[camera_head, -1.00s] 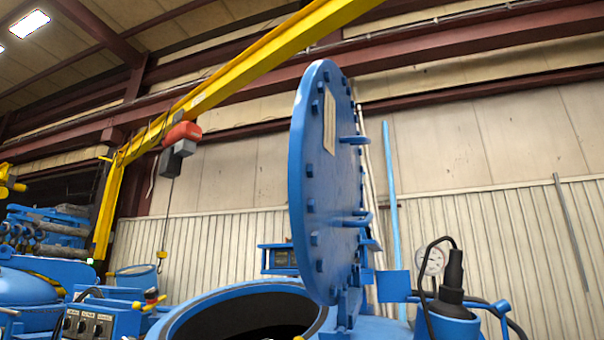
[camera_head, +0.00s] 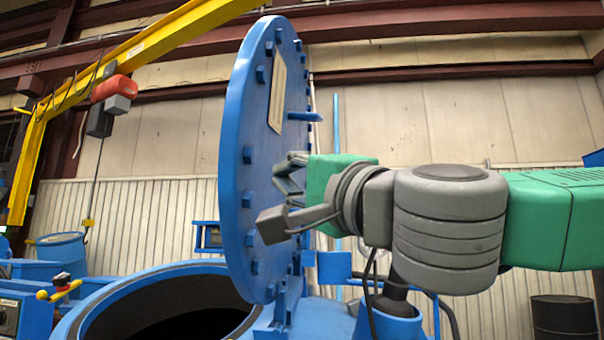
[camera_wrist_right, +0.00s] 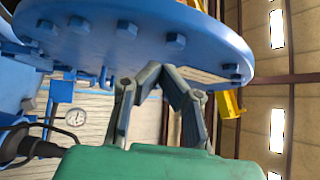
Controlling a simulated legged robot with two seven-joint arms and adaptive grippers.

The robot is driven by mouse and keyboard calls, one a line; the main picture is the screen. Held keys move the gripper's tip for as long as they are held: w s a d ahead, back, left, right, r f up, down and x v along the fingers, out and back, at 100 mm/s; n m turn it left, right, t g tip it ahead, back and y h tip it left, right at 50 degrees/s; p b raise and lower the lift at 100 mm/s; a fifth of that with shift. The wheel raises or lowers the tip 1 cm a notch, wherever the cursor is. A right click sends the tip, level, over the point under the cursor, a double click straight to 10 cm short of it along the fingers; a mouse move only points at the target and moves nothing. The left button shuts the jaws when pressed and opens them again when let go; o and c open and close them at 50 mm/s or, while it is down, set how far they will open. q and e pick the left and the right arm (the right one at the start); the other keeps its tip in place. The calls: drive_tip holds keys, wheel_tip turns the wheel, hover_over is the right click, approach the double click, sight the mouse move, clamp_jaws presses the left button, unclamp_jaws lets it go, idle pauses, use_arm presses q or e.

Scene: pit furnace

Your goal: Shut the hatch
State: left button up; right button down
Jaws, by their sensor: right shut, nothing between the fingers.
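The hatch (camera_head: 262,150) is a round blue lid with bolts around its rim. It stands open, nearly upright, on its hinge at the right side of the round furnace opening (camera_head: 190,312). Nothing is held. My left gripper is not in view.
A yellow crane beam (camera_head: 140,50) with a red hoist (camera_head: 112,88) spans the upper left. A control box with a yellow-and-red handle (camera_head: 60,287) is at lower left. A dark drum (camera_head: 563,315) stands at lower right. Cables hang beneath my right arm.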

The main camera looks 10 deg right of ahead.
sight(244, 168)
drive_tip(key=x, duration=0.2)
drive_tip(key=p+x, duration=0.1)
drive_tip(key=x, duration=0.1)
drive_tip(key=shift+w+a+r, duration=0.1)
drive_tip(key=shift+w+a, duration=0.05)
drive_tip(key=shift+a, duration=0.4)
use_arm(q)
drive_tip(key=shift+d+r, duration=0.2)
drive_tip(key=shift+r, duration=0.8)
use_arm(e)
drive_tip(key=shift+a, duration=0.85)
use_arm(q)
drive_tip(key=shift+p, duration=0.3)
use_arm(e)
drive_tip(key=shift+w, duration=0.1)
